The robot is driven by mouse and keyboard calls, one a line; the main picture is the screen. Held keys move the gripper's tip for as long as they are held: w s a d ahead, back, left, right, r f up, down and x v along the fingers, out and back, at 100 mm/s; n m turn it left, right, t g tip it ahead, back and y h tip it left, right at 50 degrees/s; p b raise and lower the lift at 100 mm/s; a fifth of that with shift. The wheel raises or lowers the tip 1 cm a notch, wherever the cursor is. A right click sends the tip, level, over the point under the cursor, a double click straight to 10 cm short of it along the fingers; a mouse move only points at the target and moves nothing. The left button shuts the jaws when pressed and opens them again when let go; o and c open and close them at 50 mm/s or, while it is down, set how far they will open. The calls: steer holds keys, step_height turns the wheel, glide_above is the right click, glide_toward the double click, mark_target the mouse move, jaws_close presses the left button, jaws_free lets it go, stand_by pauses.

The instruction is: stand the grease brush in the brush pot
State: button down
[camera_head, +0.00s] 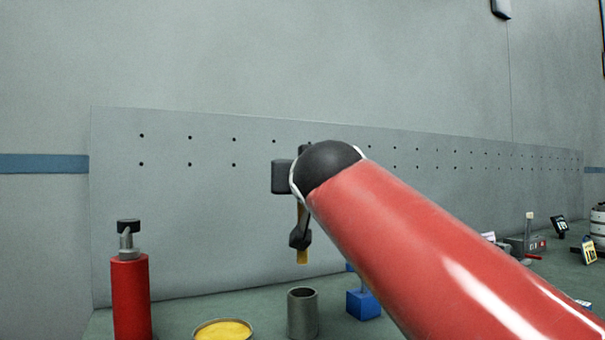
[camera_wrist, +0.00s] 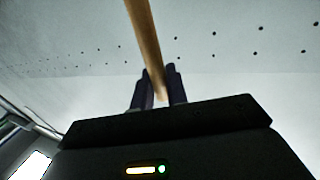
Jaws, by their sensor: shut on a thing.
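The grease brush shows as a slim yellow-brown handle (camera_head: 302,257) in the head view, hanging roughly upright. My gripper (camera_head: 300,238) is shut on it. In the wrist view the wooden handle (camera_wrist: 146,40) runs from the top edge down between the two dark fingers (camera_wrist: 159,88). The brush pot (camera_head: 302,314) is a grey open-topped cylinder on the bench. In the head view the brush's lower end appears just above the pot's rim, apart from it. My arm covers part of the brush's upper end.
A red bottle (camera_head: 131,296) with a dark cap stands at left. A round tin with yellow content (camera_head: 222,331) is left of the pot, and a blue block (camera_head: 362,304) is right of it. A grey pegboard (camera_head: 190,220) rises behind. Small items stand far right.

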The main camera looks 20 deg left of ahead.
step_height(320, 180, down, 2)
steer(key=shift+f+b, duration=0.25)
steer(key=shift+b, duration=0.2)
step_height(320, 180, down, 7)
steer(key=b, duration=0.6)
steer(key=shift+r+b, duration=0.15)
steer(key=shift+b, duration=0.25)
steer(key=c, duration=1.3)
jaws_free()
steer(key=shift+s, duration=0.1)
steer(key=b+v, duration=0.2)
steer(key=v, duration=0.5)
steer(key=shift+s+d+b, duration=0.2)
steer(key=shift+s+b, duration=0.05)
steer(key=shift+b, duration=0.05)
